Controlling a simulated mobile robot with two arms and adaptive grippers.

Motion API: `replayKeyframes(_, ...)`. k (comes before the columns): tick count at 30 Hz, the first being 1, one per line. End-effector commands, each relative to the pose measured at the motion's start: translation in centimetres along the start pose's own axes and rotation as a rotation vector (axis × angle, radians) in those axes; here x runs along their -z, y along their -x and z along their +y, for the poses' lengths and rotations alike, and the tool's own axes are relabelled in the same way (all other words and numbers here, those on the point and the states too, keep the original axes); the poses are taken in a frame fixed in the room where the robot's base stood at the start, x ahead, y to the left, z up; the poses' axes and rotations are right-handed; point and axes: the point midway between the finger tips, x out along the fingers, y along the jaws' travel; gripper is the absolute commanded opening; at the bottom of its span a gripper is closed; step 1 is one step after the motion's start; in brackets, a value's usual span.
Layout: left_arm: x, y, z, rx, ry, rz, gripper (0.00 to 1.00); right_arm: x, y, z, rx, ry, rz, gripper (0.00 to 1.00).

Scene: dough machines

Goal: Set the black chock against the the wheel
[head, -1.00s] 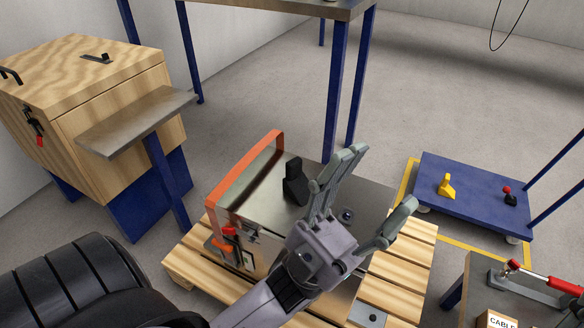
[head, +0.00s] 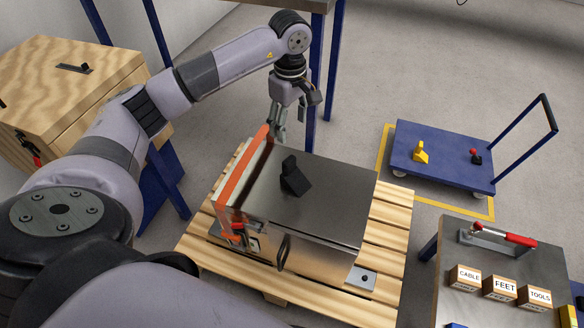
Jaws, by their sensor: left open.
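The black chock (head: 294,178) stands on the grey metal top of a case (head: 330,205), near the middle-left of the lid. My right gripper is out of view.
The case stands on a wooden pallet (head: 395,235). The cart carries a yellow block (head: 420,151) and a red-knobbed black piece (head: 475,156), with yellow floor tape around it. A grey table (head: 465,255) with labelled boxes and a red-handled clamp stands at right.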

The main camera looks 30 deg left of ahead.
Motion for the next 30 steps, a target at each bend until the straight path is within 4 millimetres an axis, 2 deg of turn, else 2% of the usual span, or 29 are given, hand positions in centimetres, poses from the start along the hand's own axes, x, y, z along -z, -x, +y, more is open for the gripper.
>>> replayKeyframes(3,-0.1,-2.8,-0.1,0.007,-0.001,-0.002,0.6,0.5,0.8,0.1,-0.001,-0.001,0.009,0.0)
replayKeyframes(12,-0.3,-9.2,-0.1,0.003,-0.001,-0.005,0.6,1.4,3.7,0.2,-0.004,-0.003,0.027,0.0)
replayKeyframes(15,-0.2,-10.5,-0.1,0.002,0.001,-0.005,0.6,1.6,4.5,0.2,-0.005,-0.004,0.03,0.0)
replayKeyframes(22,-0.4,-12.0,-0.1,0.001,-0.002,-0.006,0.6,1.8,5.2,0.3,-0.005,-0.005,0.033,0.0)
replayKeyframes(30,-0.8,-15.9,-0.1,0.002,0.001,-0.006,0.6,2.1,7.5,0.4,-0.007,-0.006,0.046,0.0)
